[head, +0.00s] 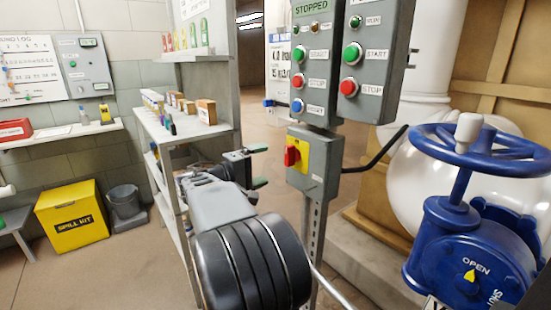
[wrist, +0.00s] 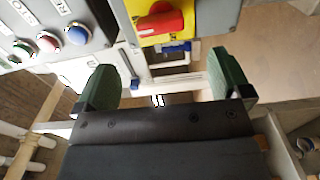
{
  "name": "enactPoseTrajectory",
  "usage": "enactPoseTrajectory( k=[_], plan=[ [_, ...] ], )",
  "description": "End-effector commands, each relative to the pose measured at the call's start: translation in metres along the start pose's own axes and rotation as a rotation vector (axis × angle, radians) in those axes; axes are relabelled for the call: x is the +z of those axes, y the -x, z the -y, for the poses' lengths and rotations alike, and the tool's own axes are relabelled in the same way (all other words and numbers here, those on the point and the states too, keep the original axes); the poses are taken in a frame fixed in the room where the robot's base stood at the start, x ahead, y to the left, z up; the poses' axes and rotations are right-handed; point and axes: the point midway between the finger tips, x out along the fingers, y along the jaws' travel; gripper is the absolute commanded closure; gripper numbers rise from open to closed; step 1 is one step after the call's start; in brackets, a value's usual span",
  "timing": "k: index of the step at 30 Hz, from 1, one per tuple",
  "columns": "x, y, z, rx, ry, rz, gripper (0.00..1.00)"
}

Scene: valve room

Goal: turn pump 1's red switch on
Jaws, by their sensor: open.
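A red rotary switch (head: 291,156) sits on a yellow plate (head: 303,154) on a small grey box, below the push-button panels. The red switch also shows at the top of the wrist view (wrist: 160,22). I cannot read a pump number on it, and its exact setting is unclear. My gripper (head: 259,166) is to the left of the switch, open and empty, apart from it. In the wrist view its green fingertips (wrist: 167,82) are spread wide, with the switch beyond them and between them sideways.
Button panels (head: 316,80) rise above the switch box; the left one reads STOPPED. A blue handwheel valve (head: 480,150) stands at the right. A grey shelf unit (head: 185,130) stands close behind my arm. A yellow spill kit (head: 72,215) and a grey bin (head: 126,206) stand on the left floor.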

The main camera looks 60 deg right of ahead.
Motion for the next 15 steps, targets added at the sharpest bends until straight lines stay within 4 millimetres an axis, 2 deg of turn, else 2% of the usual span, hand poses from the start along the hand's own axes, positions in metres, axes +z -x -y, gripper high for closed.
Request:
enactPoseTrajectory(
  k=[1,6,15],
  plan=[
    [-0.001,0.009,-0.001,0.000,0.001,-0.004,0.04],
    [0.000,0.027,-0.001,0.001,0.000,-0.002,0.04],
    [0.001,0.035,0.000,0.000,0.000,0.001,0.04]
  ],
)
